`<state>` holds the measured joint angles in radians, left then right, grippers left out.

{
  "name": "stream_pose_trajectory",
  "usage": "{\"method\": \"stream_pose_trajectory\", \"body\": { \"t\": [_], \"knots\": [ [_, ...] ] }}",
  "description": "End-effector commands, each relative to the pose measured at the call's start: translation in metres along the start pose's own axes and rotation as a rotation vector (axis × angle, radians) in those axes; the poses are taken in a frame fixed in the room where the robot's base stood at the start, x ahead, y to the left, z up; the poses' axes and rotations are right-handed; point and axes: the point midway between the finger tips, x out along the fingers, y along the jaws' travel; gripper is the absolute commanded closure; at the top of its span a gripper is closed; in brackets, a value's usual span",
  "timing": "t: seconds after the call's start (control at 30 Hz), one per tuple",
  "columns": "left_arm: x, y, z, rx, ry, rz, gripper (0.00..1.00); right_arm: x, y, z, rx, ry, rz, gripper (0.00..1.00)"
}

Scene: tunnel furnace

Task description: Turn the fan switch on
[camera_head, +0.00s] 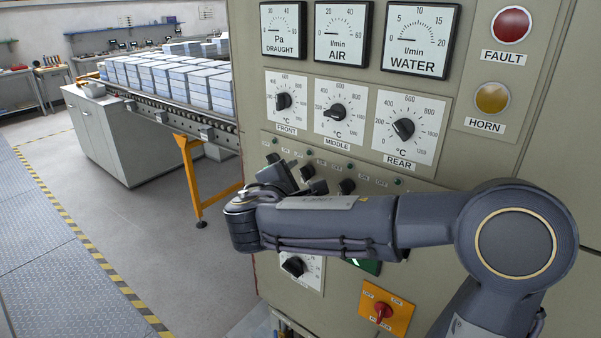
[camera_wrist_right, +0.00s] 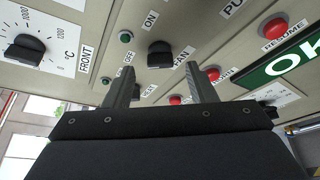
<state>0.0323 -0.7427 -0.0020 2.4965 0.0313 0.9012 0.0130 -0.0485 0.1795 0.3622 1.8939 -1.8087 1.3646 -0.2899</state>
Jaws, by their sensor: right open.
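The fan switch (camera_wrist_right: 160,54) is a black rotary knob on the beige panel, with ON, OFF and FAN labels around it in the right wrist view. Its exact turn position is hard to read. My right gripper (camera_wrist_right: 160,70) is open, with its two dark fingers pointing at the panel. In that view the knob appears between the fingertips; I cannot tell whether they touch it. In the head view my right gripper (camera_head: 287,170) is at the left end of the switch row, and my wrist hides part of the panel below. My left gripper is not in view.
Other black switches (camera_head: 347,186) lie along the row. Temperature dials (camera_head: 404,128) are above it. Red buttons (camera_wrist_right: 274,28) and a green OK display (camera_wrist_right: 290,62) are close by. An orange plate with a red switch (camera_head: 383,312) is low on the panel.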

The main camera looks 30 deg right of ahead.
Motion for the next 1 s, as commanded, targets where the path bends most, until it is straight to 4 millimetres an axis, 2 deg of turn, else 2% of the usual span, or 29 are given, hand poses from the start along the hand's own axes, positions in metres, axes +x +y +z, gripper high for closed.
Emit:
{"method": "stream_pose_trajectory", "body": {
  "t": [0.1, 0.2, 0.5, 0.83, 1.0],
  "knots": [
    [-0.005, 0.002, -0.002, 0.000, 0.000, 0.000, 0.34, 0.015, 0.001, 0.001, 0.000, -0.002, -0.003, 0.49],
    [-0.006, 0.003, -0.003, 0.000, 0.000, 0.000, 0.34, 0.021, 0.000, 0.000, 0.000, 0.000, -0.001, 0.49],
    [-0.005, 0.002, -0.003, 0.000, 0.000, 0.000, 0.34, 0.023, 0.000, 0.000, 0.001, 0.001, 0.000, 0.50],
    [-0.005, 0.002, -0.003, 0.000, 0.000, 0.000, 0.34, 0.023, 0.000, 0.000, 0.001, 0.001, -0.001, 0.94],
    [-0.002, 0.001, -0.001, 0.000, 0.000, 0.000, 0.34, 0.023, -0.002, -0.001, 0.008, 0.001, 0.002, 0.94]
  ]
}}
